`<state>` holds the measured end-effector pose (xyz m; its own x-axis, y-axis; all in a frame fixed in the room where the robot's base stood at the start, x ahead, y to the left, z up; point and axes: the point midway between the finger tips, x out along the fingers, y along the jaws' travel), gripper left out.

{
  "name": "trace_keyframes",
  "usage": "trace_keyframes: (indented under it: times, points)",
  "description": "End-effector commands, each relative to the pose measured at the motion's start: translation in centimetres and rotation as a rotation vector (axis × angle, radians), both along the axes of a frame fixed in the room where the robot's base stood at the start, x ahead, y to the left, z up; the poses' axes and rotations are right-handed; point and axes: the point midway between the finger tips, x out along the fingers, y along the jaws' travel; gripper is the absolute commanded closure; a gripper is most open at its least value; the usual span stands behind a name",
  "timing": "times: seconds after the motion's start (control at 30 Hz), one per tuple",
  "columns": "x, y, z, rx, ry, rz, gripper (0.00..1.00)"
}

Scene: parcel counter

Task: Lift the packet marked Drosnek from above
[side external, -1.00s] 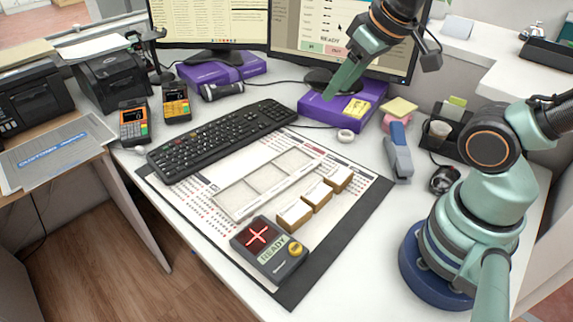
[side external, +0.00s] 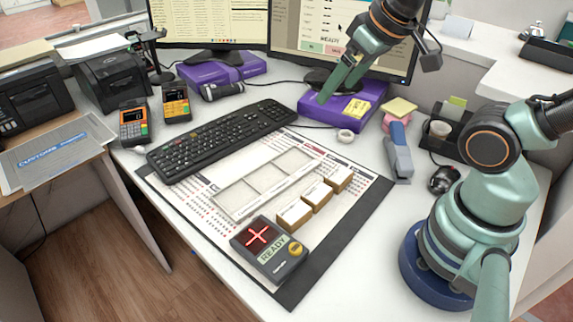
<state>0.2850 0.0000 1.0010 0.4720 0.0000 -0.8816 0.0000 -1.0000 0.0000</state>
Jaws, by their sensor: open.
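Three small brown packets with white tops stand in a slanting row on the desk mat: a near one (side external: 295,215), a middle one (side external: 318,196) and a far one (side external: 340,179). Any writing on them is too small to read, so I cannot tell which is marked Drosnek. My gripper (side external: 335,92) is open and empty. It hangs in the air in front of the right monitor, above and behind the packets in the picture, well apart from them.
A pale tray with three sections (side external: 264,184) lies left of the packets. A black keyboard (side external: 222,138), a tape roll (side external: 345,136), a blue-grey stapler (side external: 398,155) and a purple box (side external: 318,110) stand around.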

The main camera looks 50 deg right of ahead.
Motion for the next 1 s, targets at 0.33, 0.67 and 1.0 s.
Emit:
trace_keyframes:
  times: [0.33, 0.67, 1.0]
  points:
    - [0.8, 3.3, -3.0, -0.145, 0.146, 0.421, 0.09]
    - [0.5, 9.4, -9.3, -0.339, 0.352, 1.254, 0.09]
    - [-0.1, 10.9, -12.5, -0.374, 0.397, 1.504, 0.09]
